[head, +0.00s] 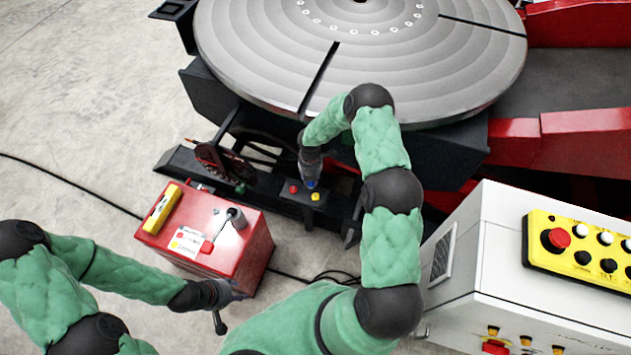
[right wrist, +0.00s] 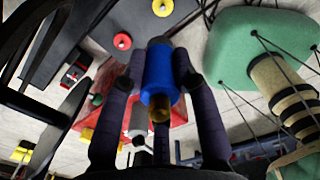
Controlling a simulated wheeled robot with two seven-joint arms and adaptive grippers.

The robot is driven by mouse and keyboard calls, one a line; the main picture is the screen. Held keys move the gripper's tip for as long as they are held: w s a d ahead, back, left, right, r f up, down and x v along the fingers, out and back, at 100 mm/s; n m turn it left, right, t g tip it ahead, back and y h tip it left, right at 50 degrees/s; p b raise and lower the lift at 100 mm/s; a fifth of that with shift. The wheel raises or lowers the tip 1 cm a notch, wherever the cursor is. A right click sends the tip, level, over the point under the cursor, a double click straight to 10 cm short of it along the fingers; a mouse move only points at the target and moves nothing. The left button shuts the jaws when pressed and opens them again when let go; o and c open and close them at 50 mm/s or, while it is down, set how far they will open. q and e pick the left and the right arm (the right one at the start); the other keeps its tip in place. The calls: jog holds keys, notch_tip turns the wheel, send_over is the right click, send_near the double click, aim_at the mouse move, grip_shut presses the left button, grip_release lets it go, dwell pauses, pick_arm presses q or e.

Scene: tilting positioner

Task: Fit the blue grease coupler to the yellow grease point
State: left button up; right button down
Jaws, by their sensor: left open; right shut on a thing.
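The blue grease coupler (right wrist: 158,82) is between the fingers of my right gripper (right wrist: 158,75), which is shut on it. In the head view my right gripper (head: 310,165) points down over the dark bracket, with the coupler (head: 311,184) at its tip. The yellow grease point (head: 315,197) is on the bracket just in front of the coupler. In the right wrist view the yellow point (right wrist: 163,7) is just beyond the coupler's far end and looks apart from it. My left gripper (head: 222,310) is open, beside the red box's near right corner; its fingertips are partly unclear.
A red grease point (head: 293,188) sits left of the yellow one. A red box (head: 235,262) with a yellow item and a grey cylinder on top stands on the floor. The round turntable (head: 400,60) is behind. A white control cabinet (head: 470,270) stands at right.

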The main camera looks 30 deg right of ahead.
jog(key=shift+s+d+f+n+b, duration=0.1)
jog(key=shift+d+f+n+b, duration=0.35)
jog(key=shift+f, duration=0.9)
jog(key=shift+d+f+n+b, duration=0.2)
jog(key=shift+f+n+b, duration=0.2)
jog(key=shift+f+n, duration=0.65)
jog(key=shift+s+d+f+n+b, duration=0.1)
jog(key=shift+d+f+n+b, duration=0.3)
jog(key=shift+f, duration=1.2)
jog(key=shift+a, duration=0.1)
jog(key=shift+b, duration=0.35)
jog(key=shift+f+b, duration=0.95)
jog(key=shift+f, duration=0.15)
jog(key=c, duration=0.9)
grip_release()
jog(key=shift+o, duration=0.2)
notch_tip(320, 180, up, 12)
